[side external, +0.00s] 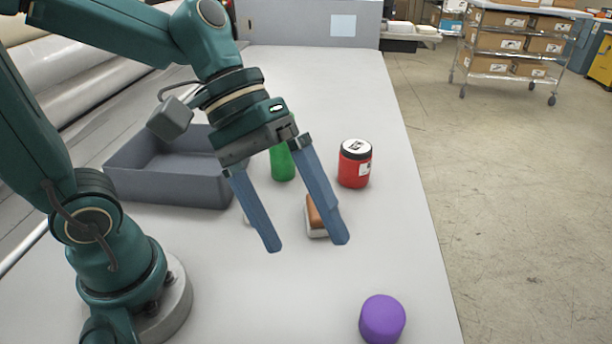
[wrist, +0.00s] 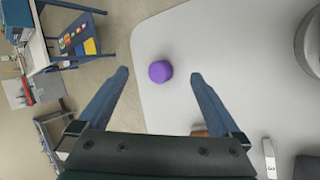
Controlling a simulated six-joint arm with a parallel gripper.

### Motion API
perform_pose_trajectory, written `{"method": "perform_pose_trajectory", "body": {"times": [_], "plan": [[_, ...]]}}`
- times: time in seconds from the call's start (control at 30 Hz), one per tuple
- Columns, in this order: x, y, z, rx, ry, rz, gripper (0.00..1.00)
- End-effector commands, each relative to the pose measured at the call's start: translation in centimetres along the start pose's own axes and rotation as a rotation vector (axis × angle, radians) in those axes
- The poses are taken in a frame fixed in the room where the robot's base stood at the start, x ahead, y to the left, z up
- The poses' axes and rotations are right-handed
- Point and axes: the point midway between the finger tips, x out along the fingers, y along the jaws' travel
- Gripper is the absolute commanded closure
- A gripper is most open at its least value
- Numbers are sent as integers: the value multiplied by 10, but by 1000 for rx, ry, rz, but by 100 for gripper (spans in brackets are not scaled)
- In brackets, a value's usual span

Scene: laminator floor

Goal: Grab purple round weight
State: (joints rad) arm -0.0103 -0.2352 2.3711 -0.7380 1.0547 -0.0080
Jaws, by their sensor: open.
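The purple round weight (side external: 382,319) is a short cylinder standing on the white table near its front right edge. In the wrist view the purple weight (wrist: 160,71) shows beyond and between my fingertips. My gripper (side external: 309,247) is open and empty, with two blue fingers pointing down above the table, up and left of the weight in the side view. The gripper's fingers also frame the weight in the wrist view (wrist: 159,75). They are apart from it.
A red jar (side external: 354,168), a green object (side external: 282,163) and a brown-and-white block (side external: 316,217) stand behind or near my fingers. A grey bin (side external: 197,187) sits at left. The table (side external: 300,310) is clear around the weight; its right edge is close.

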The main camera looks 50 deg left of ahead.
Motion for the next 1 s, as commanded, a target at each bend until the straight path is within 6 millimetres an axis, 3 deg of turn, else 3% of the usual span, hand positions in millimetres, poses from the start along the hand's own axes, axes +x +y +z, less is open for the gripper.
{"method": "perform_pose_trajectory", "body": {"times": [0.2,0.4,0.67,0.8,1.0], "plan": [[29,27,-25,-339,-227,157,0],[61,32,-59,-651,-371,262,0],[117,2,-93,-1024,-482,309,0],[138,-16,-93,-1121,-513,281,0],[151,-27,-87,-1165,-539,249,0]]}}
